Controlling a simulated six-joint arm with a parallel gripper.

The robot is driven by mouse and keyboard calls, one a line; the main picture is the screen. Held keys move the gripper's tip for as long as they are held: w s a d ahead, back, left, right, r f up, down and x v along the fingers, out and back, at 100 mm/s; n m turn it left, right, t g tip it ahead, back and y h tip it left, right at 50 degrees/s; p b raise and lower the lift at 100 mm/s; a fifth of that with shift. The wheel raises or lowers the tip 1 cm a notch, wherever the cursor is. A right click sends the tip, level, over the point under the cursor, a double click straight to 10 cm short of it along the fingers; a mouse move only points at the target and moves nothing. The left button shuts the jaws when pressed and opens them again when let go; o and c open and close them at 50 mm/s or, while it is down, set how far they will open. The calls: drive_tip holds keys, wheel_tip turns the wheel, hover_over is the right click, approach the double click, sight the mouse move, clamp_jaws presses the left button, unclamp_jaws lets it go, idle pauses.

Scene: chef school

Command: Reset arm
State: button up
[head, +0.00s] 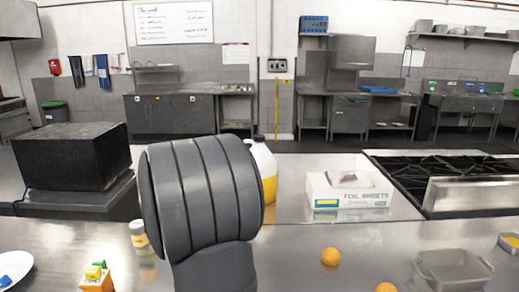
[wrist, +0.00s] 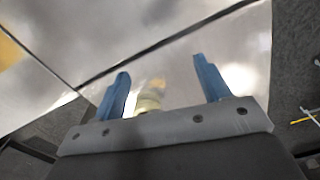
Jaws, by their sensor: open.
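My gripper (wrist: 163,85) shows in the wrist view with its two blue fingers spread wide apart. Nothing is between the fingertips. A small jar with a yellowish label (wrist: 149,100) shows beyond the gripper's base, between the fingers and apart from them. In the head view my arm's dark grey link stands in the middle, and the gripper itself is not visible there. The same kind of jar (head: 139,233) stands on the steel counter just left of my arm.
On the counter (head: 300,240) are an orange (head: 331,257), another orange (head: 386,287), a grey tray (head: 453,268) and a white plate (head: 14,268). Behind are a foil sheets box (head: 348,195), a jug of yellow liquid (head: 264,165), a stove (head: 460,185) and a black box (head: 72,157).

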drive_tip(key=a+f, duration=0.2)
drive_tip(key=a, duration=0.1)
drive_tip(key=a+f, duration=0.2)
drive_tip(key=a, duration=0.2)
drive_tip(key=a+f, duration=0.3)
drive_tip(key=a, duration=0.1)
drive_tip(key=shift+s+a, duration=0.2)
drive_tip(key=shift+s, duration=0.1)
drive_tip(key=o, duration=0.7)
drive_tip(key=shift+c, duration=0.2)
drive_tip(key=shift+s+a+r+m+t+y, duration=0.1)
drive_tip(key=shift+s+a+m+t+y, duration=0.05)
drive_tip(key=shift+m+t+y, duration=0.7)
drive_tip(key=shift+s+r+m+t+y, duration=0.1)
drive_tip(key=shift+r+m+t+y, duration=0.15)
drive_tip(key=shift+m+t+y, duration=0.3)
drive_tip(key=shift+s+r+m+t+y, duration=0.1)
drive_tip(key=shift+r+m+t+y, duration=0.15)
drive_tip(key=shift+t, duration=0.45)
drive_tip(key=s+d+r+m+t+y, duration=0.3)
drive_tip(key=d+r+m+t+y, duration=0.1)
drive_tip(key=r+m+t, duration=0.15)
drive_tip(key=t, duration=0.2)
approach(140, 235)
drive_tip(key=shift+g+x, duration=0.25)
drive_tip(key=shift+x, duration=1.3)
